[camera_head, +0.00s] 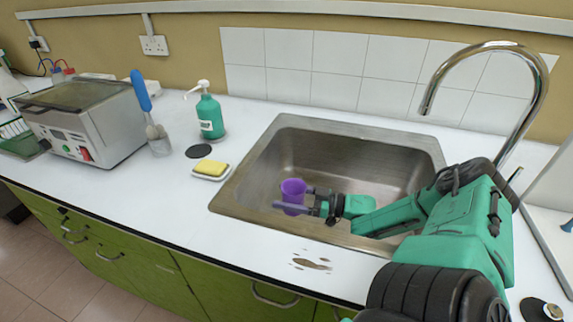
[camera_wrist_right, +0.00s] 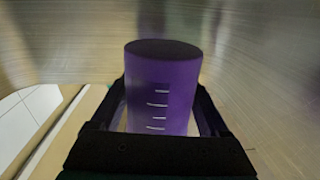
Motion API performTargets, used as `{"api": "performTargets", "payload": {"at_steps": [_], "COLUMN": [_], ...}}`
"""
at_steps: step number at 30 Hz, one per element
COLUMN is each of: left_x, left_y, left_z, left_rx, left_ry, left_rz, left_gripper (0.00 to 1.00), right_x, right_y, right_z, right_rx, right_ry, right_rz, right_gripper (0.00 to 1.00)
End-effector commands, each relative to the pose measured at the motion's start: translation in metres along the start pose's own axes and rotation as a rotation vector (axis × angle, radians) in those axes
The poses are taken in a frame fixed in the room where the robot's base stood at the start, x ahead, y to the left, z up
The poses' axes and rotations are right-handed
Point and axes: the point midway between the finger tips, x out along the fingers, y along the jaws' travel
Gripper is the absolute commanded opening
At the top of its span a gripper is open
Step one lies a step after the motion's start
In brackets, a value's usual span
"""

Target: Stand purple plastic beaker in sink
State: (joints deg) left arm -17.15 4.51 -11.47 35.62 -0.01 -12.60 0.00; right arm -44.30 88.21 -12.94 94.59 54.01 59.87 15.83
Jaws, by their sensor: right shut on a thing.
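The purple beaker (camera_head: 293,190) is inside the steel sink (camera_head: 345,137), in the left part of the basin. My right gripper (camera_head: 292,199) reaches in from the right and is shut on the beaker, with a finger on each side. In the right wrist view the beaker (camera_wrist_right: 163,85) stands between the gripper's fingers (camera_wrist_right: 163,112), with white graduation marks facing the camera. It looks upright. I cannot tell whether its base touches the sink floor. My left gripper is not in view.
A curved tap (camera_head: 530,70) rises at the sink's back right. A yellow sponge on a dish (camera_head: 210,170), a green soap bottle (camera_head: 209,115) and a brush in a holder (camera_head: 158,140) stand left of the sink. A brown stain (camera_head: 311,263) marks the front counter.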

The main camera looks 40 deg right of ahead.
Motion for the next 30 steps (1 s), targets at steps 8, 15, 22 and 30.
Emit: {"api": "performTargets", "payload": {"at_steps": [8,15,22,30], "left_x": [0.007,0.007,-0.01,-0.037], "left_y": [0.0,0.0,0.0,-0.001], "left_z": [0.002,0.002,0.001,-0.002], "left_rx": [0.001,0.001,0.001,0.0], "left_ry": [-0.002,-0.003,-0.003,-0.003], "left_rz": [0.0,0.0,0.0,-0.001], "left_gripper": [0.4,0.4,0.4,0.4], "right_x": [0.0,0.0,0.0,-0.06], "right_y": [0.001,0.0,-0.001,0.0], "right_z": [0.009,0.008,-0.01,-0.008], "right_rx": [0.001,0.002,0.001,0.001], "right_ry": [0.0,-0.002,-0.003,-0.002], "right_rz": [0.001,0.001,-0.003,0.005], "right_gripper": [0.2,1.0,1.0,1.0]}}
